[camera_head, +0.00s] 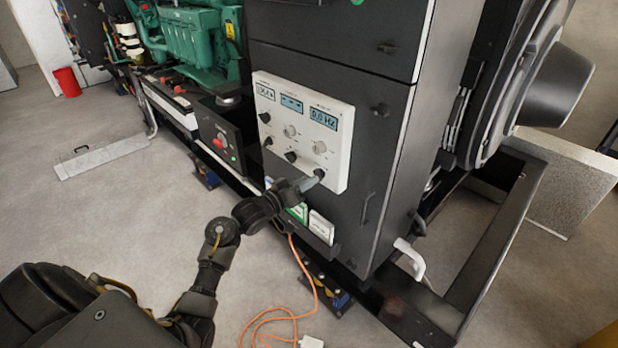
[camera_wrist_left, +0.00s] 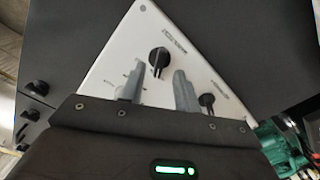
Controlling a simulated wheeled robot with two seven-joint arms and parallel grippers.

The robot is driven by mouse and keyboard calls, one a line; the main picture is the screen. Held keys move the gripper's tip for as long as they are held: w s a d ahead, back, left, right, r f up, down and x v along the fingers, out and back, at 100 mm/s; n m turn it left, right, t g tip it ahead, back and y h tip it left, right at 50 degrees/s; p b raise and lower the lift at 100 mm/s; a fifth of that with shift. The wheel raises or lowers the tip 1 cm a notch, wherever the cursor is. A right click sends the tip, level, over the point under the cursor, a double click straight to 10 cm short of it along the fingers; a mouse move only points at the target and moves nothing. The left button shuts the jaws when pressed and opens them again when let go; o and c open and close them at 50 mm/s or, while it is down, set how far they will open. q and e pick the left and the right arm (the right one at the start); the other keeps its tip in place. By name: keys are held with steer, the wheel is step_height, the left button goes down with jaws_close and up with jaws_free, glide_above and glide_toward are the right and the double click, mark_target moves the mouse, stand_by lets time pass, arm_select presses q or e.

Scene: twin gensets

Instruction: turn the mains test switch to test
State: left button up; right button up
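The white control panel (camera_head: 335,152) is on the front of the dark cabinet and carries several black and grey knobs and small displays. A black rotary knob (camera_head: 319,173) is at its lower right corner, partly hidden by my left gripper (camera_head: 312,180). In the left wrist view this knob (camera_wrist_left: 158,59) shows with its pointer ridge, near the panel's corner. Its label is too small to read, so I cannot confirm it is the mains test switch. My left gripper (camera_wrist_left: 157,80) is open, its fingertips apart either side of the knob's line; contact cannot be told. My right gripper is not in view.
Another black knob (camera_wrist_left: 207,100) is close to one finger. A box with a red button (camera_head: 219,142) stands left of the panel. An orange cable (camera_head: 263,318) lies on the floor below. A cabinet handle (camera_head: 367,207) sticks out to the right.

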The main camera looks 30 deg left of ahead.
arm_select(q)
steer(key=shift+x, duration=0.85)
steer(key=shift+c, duration=0.3)
jaws_close()
steer(key=shift+m, duration=0.3)
steer(key=m+b, duration=0.3)
steer(key=m, duration=0.8)
steer(key=shift+m, duration=0.3)
steer(key=shift+r, duration=0.1)
